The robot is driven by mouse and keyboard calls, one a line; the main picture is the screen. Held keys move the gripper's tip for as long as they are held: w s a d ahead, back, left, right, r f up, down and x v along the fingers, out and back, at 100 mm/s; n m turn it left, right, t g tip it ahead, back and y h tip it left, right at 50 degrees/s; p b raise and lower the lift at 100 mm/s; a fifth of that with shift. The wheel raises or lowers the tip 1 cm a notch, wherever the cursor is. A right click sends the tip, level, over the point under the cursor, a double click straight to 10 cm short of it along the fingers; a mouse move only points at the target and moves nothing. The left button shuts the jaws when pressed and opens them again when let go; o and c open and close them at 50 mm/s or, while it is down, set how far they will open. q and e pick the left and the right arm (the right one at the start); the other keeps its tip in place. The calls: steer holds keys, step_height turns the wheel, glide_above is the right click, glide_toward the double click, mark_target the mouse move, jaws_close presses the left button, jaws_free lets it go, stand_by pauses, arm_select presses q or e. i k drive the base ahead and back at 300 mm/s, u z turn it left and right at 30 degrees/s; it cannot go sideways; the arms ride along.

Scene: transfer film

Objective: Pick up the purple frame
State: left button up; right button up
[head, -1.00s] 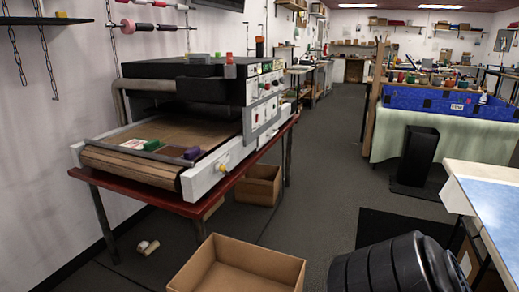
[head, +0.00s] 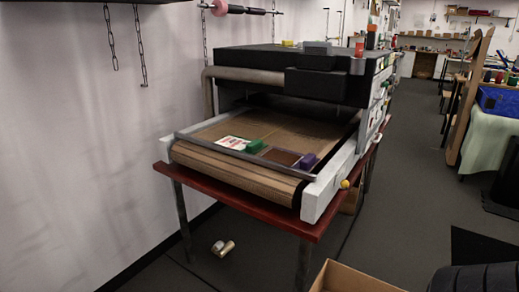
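A small purple block-like piece (head: 305,162) lies at the front right of the brown conveyor belt (head: 228,165) of a large dryer machine. It is at the right end of a flat dark brown rectangle (head: 281,157). Its shape is too small to tell clearly as a frame. A green piece (head: 255,146) lies to its left, beside a white and red printed sheet (head: 233,143). A grey bar (head: 240,156) runs across the belt's front, close to these items. Neither of my grippers is in view.
The machine stands on a dark red table (head: 248,205). A cardboard box (head: 352,277) is on the floor at bottom right. Small rolls (head: 222,248) lie on the floor below the table. Open grey floor runs right of the machine. A blue bin (head: 499,102) is at far right.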

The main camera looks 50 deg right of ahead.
mark_target(287, 156)
steer(key=i, duration=3.05)
steer(key=z, duration=2.85)
